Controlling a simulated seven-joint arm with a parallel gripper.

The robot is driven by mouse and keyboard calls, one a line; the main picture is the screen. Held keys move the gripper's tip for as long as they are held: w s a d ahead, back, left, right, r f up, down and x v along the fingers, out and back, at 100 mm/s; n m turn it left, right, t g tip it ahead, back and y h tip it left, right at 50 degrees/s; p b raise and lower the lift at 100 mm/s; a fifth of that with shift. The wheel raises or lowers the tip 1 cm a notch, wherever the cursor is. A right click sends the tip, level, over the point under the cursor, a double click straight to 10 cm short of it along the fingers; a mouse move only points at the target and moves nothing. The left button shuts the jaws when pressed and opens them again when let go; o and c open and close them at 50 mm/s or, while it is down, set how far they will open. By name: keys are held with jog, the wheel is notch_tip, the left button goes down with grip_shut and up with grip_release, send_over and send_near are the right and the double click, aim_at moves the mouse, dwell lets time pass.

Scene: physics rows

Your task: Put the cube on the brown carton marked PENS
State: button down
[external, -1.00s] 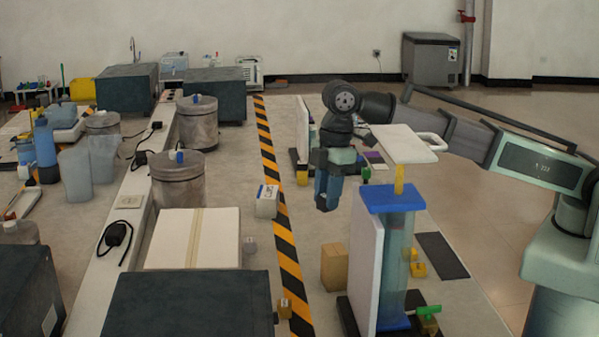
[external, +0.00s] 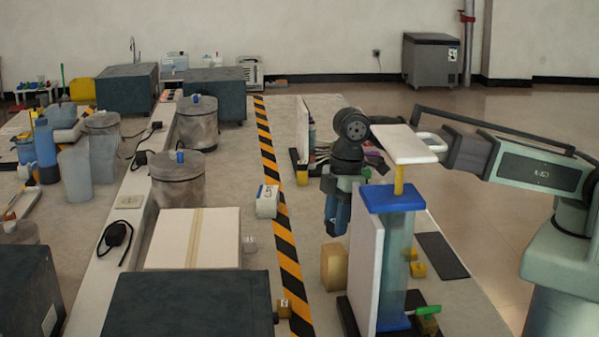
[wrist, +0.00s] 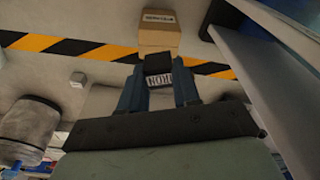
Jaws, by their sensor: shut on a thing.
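My gripper (external: 337,222) points down and is shut on a dark cube (wrist: 158,66) that shows between the blue fingers in the wrist view. A pale face of the cube carries letters that look like "IRON". In the external view the cube is hidden by the fingers. A brown carton (external: 334,267) stands on the table just below my gripper, apart from it.
A blue-topped stand with a white panel (external: 366,270) rises close to the right of the carton. A yellow-black stripe (external: 280,235) runs along the left. A white labelled box (external: 267,203) and a small grey block (external: 250,244) lie beyond it.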

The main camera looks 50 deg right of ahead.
jog(key=shift+f, duration=1.7)
jog(key=c, duration=0.8)
grip_release()
jog(key=shift+f, duration=0.15)
notch_tip(320, 180, up, 12)
jog(key=d, duration=0.1)
jog(key=shift+s+d, duration=0.35)
